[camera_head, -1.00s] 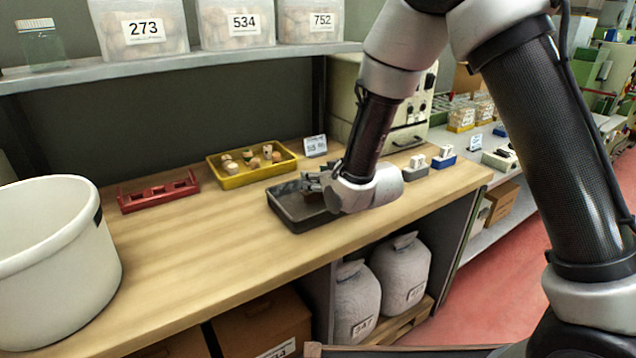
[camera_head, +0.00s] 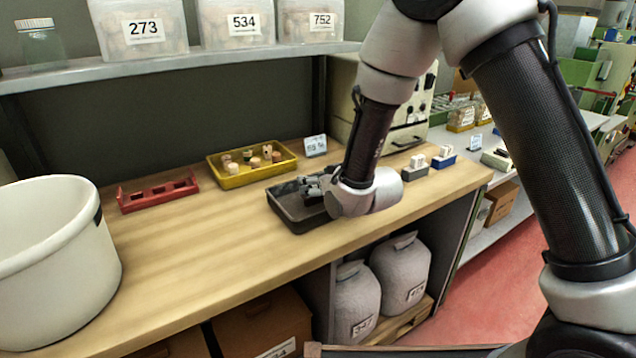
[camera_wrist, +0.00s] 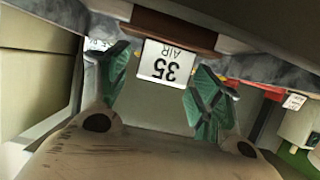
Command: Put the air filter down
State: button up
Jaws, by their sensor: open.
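My gripper (camera_head: 314,186) is over the dark grey tray (camera_head: 290,222) on the wooden bench, its wrist leaning in from the right. In the wrist view its green-padded fingers (camera_wrist: 162,85) stand apart with no object clearly held between them.
A yellow tray (camera_head: 240,181) with several corks and a red rack (camera_head: 158,194) lie left of the dark tray. A white bucket (camera_head: 50,265) stands at the left. Small grey (camera_head: 416,172) and blue (camera_head: 444,163) holders stand to the right. The bench front is clear.

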jog(key=v, duration=0.7)
jog(key=shift+s+d, duration=0.1)
jog(key=shift+s, duration=0.1)
jog(key=s+d+r+m+g+h, duration=0.15)
jog(key=d+r, duration=0.35)
jog(key=d, duration=0.5)
jog(key=s+d+r+m+g+h, duration=0.1)
jog(key=s+d+r+m+h, duration=0.15)
jog(key=d+r, duration=0.45)
jog(key=s+d+r+m+g+h, duration=0.1)
jog(key=s+d+r+g, duration=0.1)
jog(key=s+d, duration=0.7)
jog(key=s+d+r+m+g+h, duration=0.1)
jog(key=s+d+g+h, duration=0.1)
jog(key=s+d, duration=0.7)
jog(key=s, duration=0.4)
jog(key=shift+r+m+h, duration=0.3)
jog(key=shift+r+m, duration=0.1)
jog(key=shift+g, duration=0.25)
